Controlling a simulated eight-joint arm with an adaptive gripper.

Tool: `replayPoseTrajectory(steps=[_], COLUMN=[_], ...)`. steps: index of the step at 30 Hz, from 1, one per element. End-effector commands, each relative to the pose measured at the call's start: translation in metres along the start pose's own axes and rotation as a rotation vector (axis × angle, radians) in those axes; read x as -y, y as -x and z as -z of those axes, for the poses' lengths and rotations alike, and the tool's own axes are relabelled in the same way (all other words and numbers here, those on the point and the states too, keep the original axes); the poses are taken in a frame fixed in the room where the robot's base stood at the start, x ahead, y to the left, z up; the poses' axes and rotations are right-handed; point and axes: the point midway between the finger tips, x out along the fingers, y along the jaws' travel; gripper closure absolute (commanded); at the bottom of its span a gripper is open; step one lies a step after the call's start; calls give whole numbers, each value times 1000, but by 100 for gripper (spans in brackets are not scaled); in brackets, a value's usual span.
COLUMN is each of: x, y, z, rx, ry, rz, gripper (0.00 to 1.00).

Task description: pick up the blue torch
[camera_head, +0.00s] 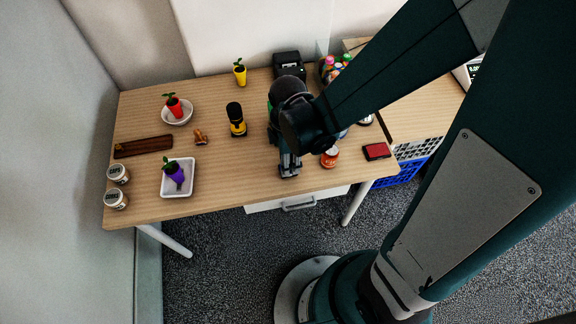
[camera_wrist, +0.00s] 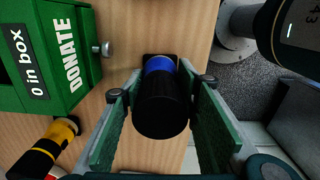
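The blue torch (camera_wrist: 158,66) stands out in the wrist view, with a blue body and a wide black head toward the camera. My gripper (camera_wrist: 162,88) is open, with one green-lined finger on each side of the torch. Gaps show between the fingers and the black head, so it does not look gripped. In the head view my gripper (camera_head: 289,168) is low over the front part of the table, right of its middle. The torch cannot be made out there, hidden by my gripper and arm.
A green donation box (camera_wrist: 48,60) stands close by, left in the wrist view. A yellow-and-black torch (camera_head: 237,121) stands left of my gripper. A red can (camera_head: 329,157) is close on the right. A red-black pad (camera_head: 376,151) lies near the table's right edge.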

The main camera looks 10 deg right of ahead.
Motion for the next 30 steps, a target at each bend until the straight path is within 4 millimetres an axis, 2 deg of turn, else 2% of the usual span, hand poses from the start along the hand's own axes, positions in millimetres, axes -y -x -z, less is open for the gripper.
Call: replayPoseTrajectory(steps=[1, 4, 19, 30], x=[0, 0, 0, 0], y=[0, 0, 7, 43], z=[0, 0, 0, 0], rx=[0, 0, 0, 0], ry=[0, 0, 0, 0], rz=[0, 0, 0, 0], gripper=[76, 89, 89, 89])
